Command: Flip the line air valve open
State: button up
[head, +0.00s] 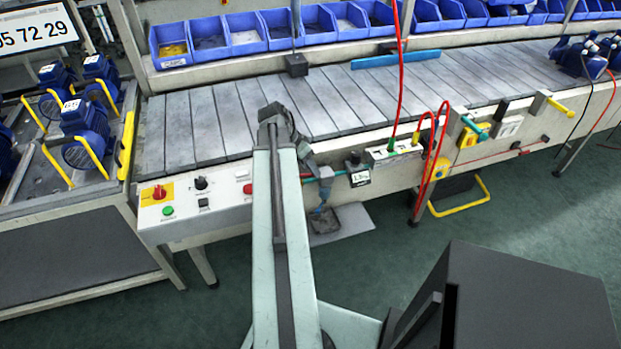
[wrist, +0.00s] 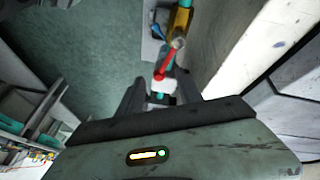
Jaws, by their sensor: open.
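The line air valve shows in the wrist view as a metal body (wrist: 178,42) on a teal pipe, with a red lever (wrist: 166,68) that slants down toward my gripper. My gripper (wrist: 160,82) is open. Its two dark fingers stand on either side of the lever's lower end and a pale fitting beside it. I cannot tell whether a finger touches the lever. In the head view, the red part of the valve (head: 307,175) shows on the conveyor's front beside a teal pipe (head: 338,172). My arm hides much of my gripper there.
A control panel (head: 196,203) with knobs and buttons is left of my arm. The slatted conveyor (head: 230,115) runs behind. Red hoses (head: 427,160) hang further right. A grey plate (head: 352,222) lies low under the valve. The green floor in front is mostly open.

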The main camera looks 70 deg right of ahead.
jog(key=shift+b+x, duration=0.3)
jog(key=shift+x, duration=0.6)
jog(key=shift+r, duration=0.1)
grip_shut()
jog(key=shift+a, duration=0.1)
dwell(0.5)
